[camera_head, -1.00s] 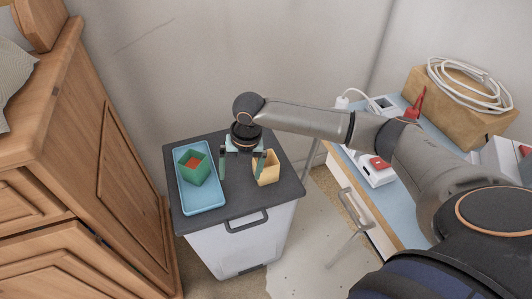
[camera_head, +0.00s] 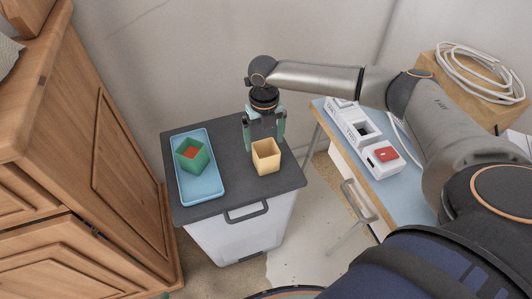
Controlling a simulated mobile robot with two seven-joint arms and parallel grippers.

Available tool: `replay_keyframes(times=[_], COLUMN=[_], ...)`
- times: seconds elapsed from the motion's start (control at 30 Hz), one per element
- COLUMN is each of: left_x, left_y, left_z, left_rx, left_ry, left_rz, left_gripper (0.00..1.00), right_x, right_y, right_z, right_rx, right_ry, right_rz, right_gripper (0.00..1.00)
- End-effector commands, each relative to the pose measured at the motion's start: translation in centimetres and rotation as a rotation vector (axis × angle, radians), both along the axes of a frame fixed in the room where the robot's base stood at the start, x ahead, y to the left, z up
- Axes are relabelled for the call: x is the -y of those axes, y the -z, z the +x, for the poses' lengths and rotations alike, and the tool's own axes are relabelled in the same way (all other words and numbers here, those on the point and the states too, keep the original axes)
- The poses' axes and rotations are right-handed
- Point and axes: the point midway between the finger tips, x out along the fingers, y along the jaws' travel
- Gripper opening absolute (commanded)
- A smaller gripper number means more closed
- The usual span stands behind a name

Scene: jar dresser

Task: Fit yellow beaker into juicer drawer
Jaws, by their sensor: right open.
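The yellow beaker (camera_head: 266,158) is a square, open-topped cup. It stands upright on the dark top of a white cabinet, near its right side. My right gripper (camera_head: 264,132) points down just behind the beaker. Its teal fingers are open and spread left and right; I cannot tell whether they touch the beaker. A white unit with compartments (camera_head: 360,131) and a red-topped block (camera_head: 384,156) lies on the blue table at right. I cannot tell for sure whether it is the juicer drawer. My left gripper is not in view.
A blue tray (camera_head: 203,196) on the cabinet top (camera_head: 235,195) holds a green square cup (camera_head: 192,156) with something orange-red inside. A wooden dresser (camera_head: 75,150) stands at left. A box with coiled white cable (camera_head: 480,78) is at the back right. The wall is close behind.

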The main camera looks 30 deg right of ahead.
Motion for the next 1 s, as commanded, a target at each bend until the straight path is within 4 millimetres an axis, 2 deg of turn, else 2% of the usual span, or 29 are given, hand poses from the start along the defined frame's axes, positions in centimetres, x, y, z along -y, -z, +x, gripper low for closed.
replay_keyframes(times=[0.1,0.27,0.57,1.0], left_x=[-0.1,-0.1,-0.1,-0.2], left_y=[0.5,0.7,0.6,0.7], left_z=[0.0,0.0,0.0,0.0], left_rx=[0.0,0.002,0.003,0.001], left_ry=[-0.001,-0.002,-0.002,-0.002], left_rz=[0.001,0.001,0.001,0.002], left_gripper=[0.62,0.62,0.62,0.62], right_x=[0.1,0.1,0.1,0.1], right_y=[2.1,4.1,4.5,4.5], right_z=[-0.5,-0.7,-0.7,-0.6], right_rx=[-0.002,-0.002,-0.001,-0.001], right_ry=[0.0,0.002,0.001,0.001], right_rz=[-0.001,-0.001,-0.001,-0.001], right_gripper=[1.0,1.0,1.0,0.52])
